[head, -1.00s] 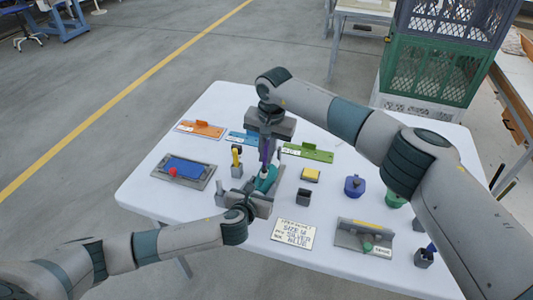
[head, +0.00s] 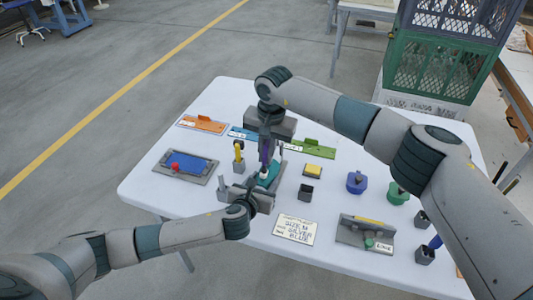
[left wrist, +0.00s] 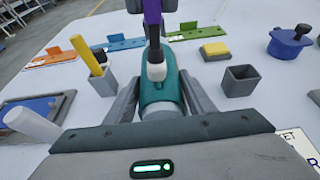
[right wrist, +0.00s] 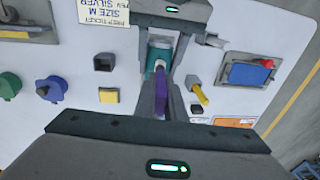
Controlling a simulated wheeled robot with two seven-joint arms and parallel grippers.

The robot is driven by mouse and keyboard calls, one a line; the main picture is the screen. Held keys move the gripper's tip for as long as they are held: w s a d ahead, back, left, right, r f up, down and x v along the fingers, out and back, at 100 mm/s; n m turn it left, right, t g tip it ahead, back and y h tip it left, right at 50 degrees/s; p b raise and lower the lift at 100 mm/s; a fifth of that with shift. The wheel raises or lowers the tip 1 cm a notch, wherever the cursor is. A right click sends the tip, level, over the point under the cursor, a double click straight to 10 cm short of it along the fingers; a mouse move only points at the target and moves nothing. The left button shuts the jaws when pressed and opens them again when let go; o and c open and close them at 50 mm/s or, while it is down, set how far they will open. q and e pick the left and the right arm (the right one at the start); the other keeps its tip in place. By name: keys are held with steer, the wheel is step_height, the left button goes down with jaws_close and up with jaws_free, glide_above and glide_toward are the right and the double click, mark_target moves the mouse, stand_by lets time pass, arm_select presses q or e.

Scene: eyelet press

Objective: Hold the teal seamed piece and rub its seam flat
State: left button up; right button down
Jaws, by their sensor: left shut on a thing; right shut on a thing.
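The teal seamed piece (left wrist: 164,92) is between the fingers of my left gripper (left wrist: 162,84), which is shut on it. In the head view the teal piece (head: 268,176) lies over the near middle of the table, in front of my right gripper (head: 266,148). My right gripper (right wrist: 162,88) is shut on a purple-handled tool (right wrist: 160,94) and holds it pointing down. The tool's white tip (left wrist: 156,68) is at the top of the teal piece and appears to touch it. The seam itself is largely hidden by the tip.
A yellow-handled tool in a grey holder (head: 238,166) stands close left. An empty dark cup (head: 306,193) and a yellow pad (head: 312,171) are on the right. A blue-topped tray (head: 186,166) lies farther left. A written ticket (head: 296,229) lies in front.

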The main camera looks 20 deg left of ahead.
steer(key=shift+s+f, duration=0.1)
steer(key=shift+s, duration=0.85)
steer(key=shift+w, duration=0.1)
steer(key=shift+w, duration=0.9)
steer(key=shift+w, duration=0.1)
steer(key=shift+w+d, duration=0.1)
steer(key=shift+w, duration=0.8)
steer(key=shift+w+f, duration=0.1)
steer(key=shift+w+d, duration=0.1)
steer(key=shift+w, duration=0.9)
